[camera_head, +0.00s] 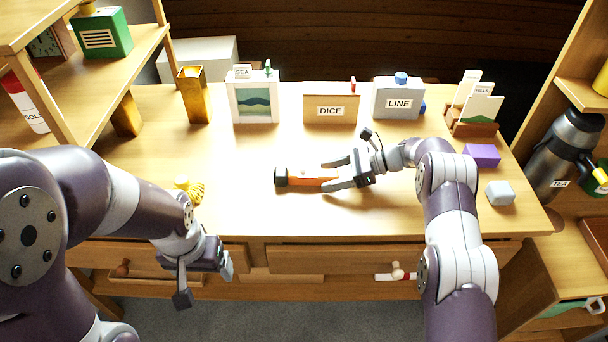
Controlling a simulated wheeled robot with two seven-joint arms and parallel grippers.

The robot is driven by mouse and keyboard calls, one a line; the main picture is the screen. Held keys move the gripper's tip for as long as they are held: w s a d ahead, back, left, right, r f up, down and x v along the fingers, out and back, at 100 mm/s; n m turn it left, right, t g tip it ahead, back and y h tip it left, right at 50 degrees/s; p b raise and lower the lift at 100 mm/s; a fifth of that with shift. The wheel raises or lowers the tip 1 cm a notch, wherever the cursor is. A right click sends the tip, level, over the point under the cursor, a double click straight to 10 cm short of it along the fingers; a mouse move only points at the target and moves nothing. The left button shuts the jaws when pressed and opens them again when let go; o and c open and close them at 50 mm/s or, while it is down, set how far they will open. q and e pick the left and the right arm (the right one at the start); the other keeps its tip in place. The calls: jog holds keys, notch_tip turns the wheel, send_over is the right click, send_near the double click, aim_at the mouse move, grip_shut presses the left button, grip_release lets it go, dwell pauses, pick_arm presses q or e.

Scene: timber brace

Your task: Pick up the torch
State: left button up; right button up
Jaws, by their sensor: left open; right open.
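The torch (301,177) lies on its side on the wooden desk (240,209), with an orange body and a dark head at its left end. My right gripper (328,175) is open, its two fingers pointing left on either side of the torch's right end. I cannot tell whether the fingers touch it. My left gripper (204,285) is open and empty, in front of the desk's front edge and pointing down. The far right end of the torch is partly hidden by the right gripper.
A DICE box (330,104), a LINE box (398,98) and a SEA picture (253,102) stand along the back. A yellow striped object (190,190) lies near my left arm. A purple block (482,155) and a grey block (500,193) sit at the right. The desk's middle is mostly clear.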

jog(key=shift+a+f, duration=0.2)
jog(key=shift+a, duration=0.4)
jog(key=c, duration=1.2)
jog(key=shift+c, duration=0.3)
jog(key=shift+r, duration=0.15)
jog(key=shift+r, duration=0.3)
jog(key=r, duration=0.2)
jog(key=d+r, duration=0.1)
jog(key=r, duration=0.1)
jog(key=shift+s, duration=0.15)
jog(key=s+d+r, duration=0.6)
jog(key=d, duration=0.2)
jog(key=shift+s+d, duration=0.25)
jog(key=shift+s, duration=0.1)
jog(key=shift+b, duration=0.3)
